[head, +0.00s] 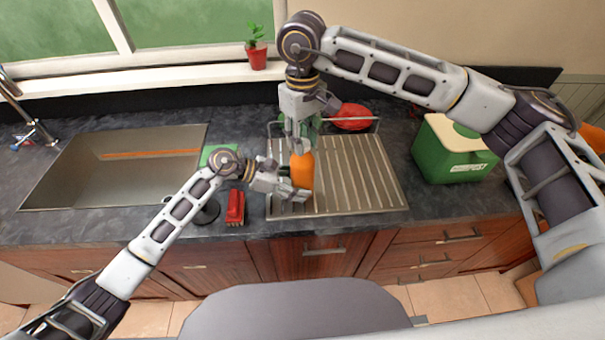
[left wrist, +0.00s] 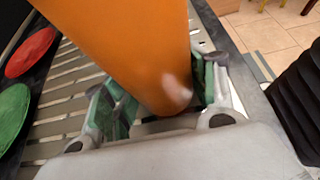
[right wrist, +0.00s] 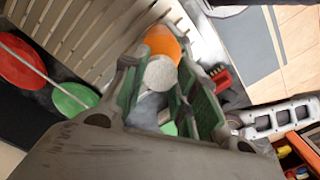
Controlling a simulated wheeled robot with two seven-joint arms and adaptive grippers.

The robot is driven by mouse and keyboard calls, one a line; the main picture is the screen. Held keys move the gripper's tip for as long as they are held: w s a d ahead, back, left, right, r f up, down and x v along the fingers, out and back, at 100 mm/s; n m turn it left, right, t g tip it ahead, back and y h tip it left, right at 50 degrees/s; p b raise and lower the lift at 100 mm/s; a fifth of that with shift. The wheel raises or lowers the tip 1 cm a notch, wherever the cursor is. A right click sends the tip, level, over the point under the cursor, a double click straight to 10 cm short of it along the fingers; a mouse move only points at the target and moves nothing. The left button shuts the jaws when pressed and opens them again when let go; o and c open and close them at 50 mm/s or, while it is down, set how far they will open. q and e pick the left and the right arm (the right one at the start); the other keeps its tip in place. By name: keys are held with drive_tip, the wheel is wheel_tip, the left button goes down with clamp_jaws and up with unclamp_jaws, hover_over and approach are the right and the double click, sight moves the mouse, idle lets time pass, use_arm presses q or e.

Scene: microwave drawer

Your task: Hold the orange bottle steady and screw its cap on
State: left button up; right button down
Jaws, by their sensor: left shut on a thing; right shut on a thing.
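The orange bottle (head: 302,170) stands about upright at the left part of the ribbed drainer. My left gripper (head: 290,190) is closed around its lower body from the left; the bottle (left wrist: 130,40) fills the space between the green pads in the left wrist view. My right gripper (head: 300,146) points down from above, right over the bottle top. In the right wrist view a pale grey-white round cap (right wrist: 160,74) sits between its fingers, with the orange bottle (right wrist: 163,40) just beyond. The fingers hide the cap in the head view, and I cannot tell how far it is threaded.
The ribbed metal drainer (head: 365,175) has free room on the right. A red plate (head: 352,117) stands behind. A red object (head: 235,207) lies left of the drainer, near the sink (head: 115,170). A green box (head: 450,150) stands right; a potted plant (head: 256,50) is on the sill.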

drive_tip(key=shift+m, duration=1.8)
drive_tip(key=shift+m, duration=0.4)
drive_tip(key=shift+m, duration=1.9)
drive_tip(key=shift+m, duration=0.3)
drive_tip(key=shift+m, duration=2)
